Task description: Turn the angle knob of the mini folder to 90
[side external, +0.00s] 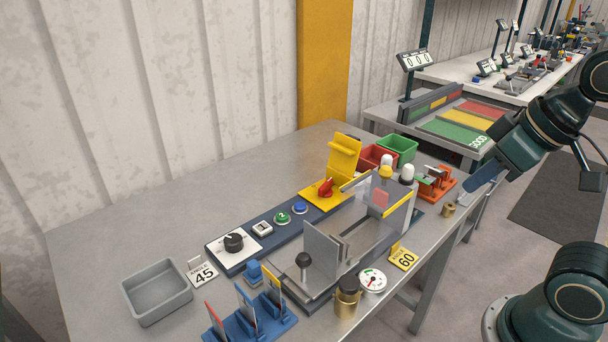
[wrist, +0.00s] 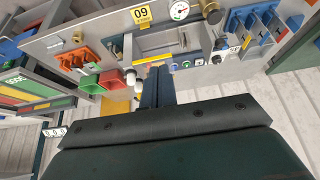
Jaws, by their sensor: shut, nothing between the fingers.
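The angle knob (side external: 234,241) is a black round knob on a white dial plate at the near left end of a dark blue control strip. Its pointer and scale are too small to read. The mini folder (side external: 322,258), with grey upright plates and a clear guard, stands beside the strip. A white card reading 45 (side external: 204,275) stands near the knob and a yellow card reading 60 (side external: 404,259) lies right of the folder. My gripper (side external: 468,202) is shut and empty at the right, well away from the knob. In the wrist view its fingers (wrist: 156,72) are together.
The strip also carries buttons and a red switch (side external: 326,187) on a yellow box.

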